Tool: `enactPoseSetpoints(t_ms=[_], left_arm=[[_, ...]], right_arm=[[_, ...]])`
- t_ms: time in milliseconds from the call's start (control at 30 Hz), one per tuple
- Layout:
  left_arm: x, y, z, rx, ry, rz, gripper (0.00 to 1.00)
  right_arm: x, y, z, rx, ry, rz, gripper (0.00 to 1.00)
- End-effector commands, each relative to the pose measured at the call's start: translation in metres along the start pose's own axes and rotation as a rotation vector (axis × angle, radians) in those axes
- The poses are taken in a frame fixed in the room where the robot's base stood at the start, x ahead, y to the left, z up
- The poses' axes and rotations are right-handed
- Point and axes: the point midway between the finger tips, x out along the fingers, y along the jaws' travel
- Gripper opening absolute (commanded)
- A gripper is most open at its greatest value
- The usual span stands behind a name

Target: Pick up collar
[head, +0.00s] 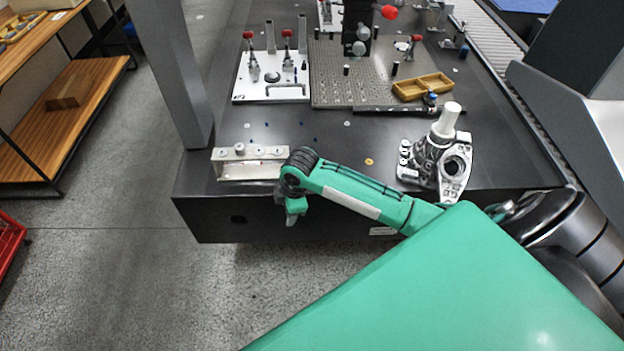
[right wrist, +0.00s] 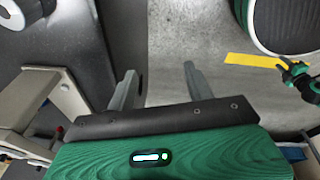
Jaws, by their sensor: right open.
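I cannot surely pick out the collar. A small dark disc (head: 272,77) lies on the white fixture plate (head: 240,92), and a white ring-shaped part shows at the top left corner of the right wrist view (right wrist: 35,15), cut by the frame edge; I cannot tell if either is the collar. A grey metal casting (head: 455,165) with a round bore and a white cylinder on top stands at the table's front right. My right gripper (right wrist: 160,85) is open, its two grey fingers apart with nothing between them. My left gripper is not in view.
A beige metal bracket (head: 225,168) stands at the table's front edge. A perforated plate (head: 335,90) with a yellow tray (head: 435,80) and clamps lies behind. A grey column (head: 175,70) rises at the left.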

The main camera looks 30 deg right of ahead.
Motion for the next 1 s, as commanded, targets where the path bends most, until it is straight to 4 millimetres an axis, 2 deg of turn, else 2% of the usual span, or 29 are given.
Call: enactPoseSetpoints(t_ms=[33,100,200,400,600,667,767,1000], left_arm=[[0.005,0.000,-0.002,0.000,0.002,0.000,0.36],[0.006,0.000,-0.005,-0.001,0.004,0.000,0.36],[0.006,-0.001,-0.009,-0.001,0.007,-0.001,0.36],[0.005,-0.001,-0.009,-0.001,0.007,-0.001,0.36],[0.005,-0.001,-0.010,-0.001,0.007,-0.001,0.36],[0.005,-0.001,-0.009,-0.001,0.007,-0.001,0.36],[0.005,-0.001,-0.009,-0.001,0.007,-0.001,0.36],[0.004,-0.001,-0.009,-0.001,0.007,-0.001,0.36]], right_arm=[[-0.022,0.005,-0.003,-0.091,-0.015,-0.002,0.52],[-0.050,0.007,-0.004,-0.211,-0.044,-0.027,0.52],[-0.081,0.021,0.004,-0.340,-0.087,-0.061,0.52],[-0.123,0.074,0.035,-0.457,-0.139,-0.112,0.52],[-0.155,0.106,0.059,-0.509,-0.154,-0.143,0.52],[-0.159,0.110,0.063,-0.515,-0.155,-0.147,0.52],[-0.156,0.112,0.067,-0.521,-0.154,-0.155,0.52],[-0.113,0.107,0.075,-0.521,-0.153,-0.155,0.52]])
